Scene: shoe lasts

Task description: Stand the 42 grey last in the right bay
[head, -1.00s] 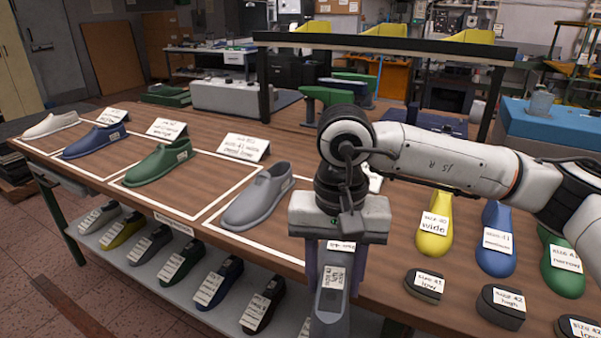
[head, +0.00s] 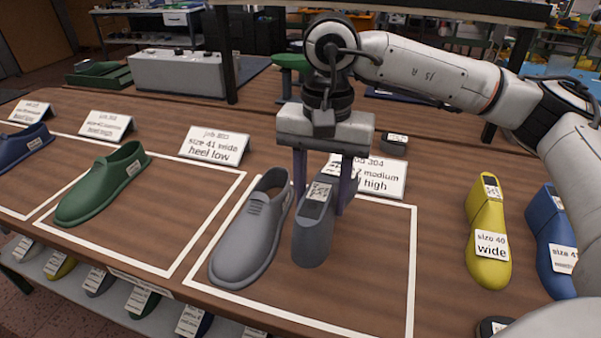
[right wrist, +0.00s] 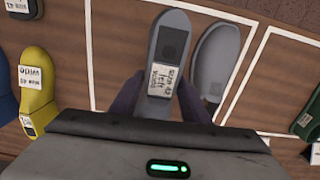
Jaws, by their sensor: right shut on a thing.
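My right gripper (head: 325,200) is shut on a grey last (head: 313,235), which hangs upright between its fingers inside the white-outlined right bay (head: 414,270). A grey shoe (head: 250,235) lies in the same bay, just left of the last. In the right wrist view the last (right wrist: 170,45) shows a white label reading size 42, and the shoe (right wrist: 214,60) is beside it with a narrow gap. I cannot tell whether the last's underside touches the table. My left gripper is not in view.
A job card (head: 380,182) stands behind the bay, partly hidden by the gripper. A yellow last (head: 487,250) and a blue last (head: 553,240) stand to the right. A green shoe (head: 100,185) is in the bay to the left. The bay's right part is clear.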

